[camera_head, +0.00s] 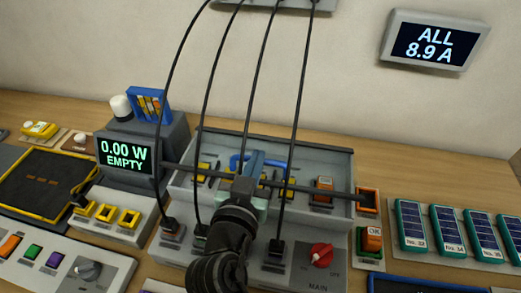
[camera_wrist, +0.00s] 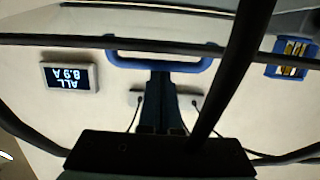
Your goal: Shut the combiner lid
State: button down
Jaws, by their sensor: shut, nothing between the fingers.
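The combiner box (camera_head: 318,258) stands in the middle of the bench, with a red MAIN knob (camera_head: 321,254) on its front. Its lid looks raised: a dark bar (camera_head: 335,192), apparently the lid's edge, crosses above the box at a slight tilt, and it also spans the wrist view (camera_wrist: 60,41). A blue handle (camera_head: 236,160) lies close to this bar and shows in the wrist view (camera_wrist: 130,63). My gripper (camera_head: 257,160) is shut and empty, its tips at the handle; in the wrist view the fingers (camera_wrist: 161,78) reach its middle. Whether they touch cannot be told.
Several black cables (camera_head: 207,95) rise from the box front past the lid, on both sides of my arm. An EMPTY display (camera_head: 126,153) stands left. Blue panel modules (camera_head: 411,226) lie right. A wall display (camera_head: 434,41) hangs behind.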

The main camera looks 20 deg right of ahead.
jog(key=f+b, duration=0.1)
jog(key=b, duration=0.1)
jog(key=f+b, duration=0.1)
jog(key=shift+s+a+f+t+h, duration=0.25)
jog(key=shift+s+f+t+h, duration=0.05)
jog(key=shift+s+a+f+b, duration=0.15)
jog(key=shift+s+f+b, duration=0.2)
jog(key=shift+b, duration=0.7)
jog(key=shift+s+a+f+b, duration=0.15)
jog(key=shift+s+f+b, duration=0.05)
jog(key=shift+f+b, duration=0.65)
jog(key=shift+s+a+f+b, duration=0.15)
jog(key=shift+f+b, duration=0.45)
jog(key=shift+b, duration=0.35)
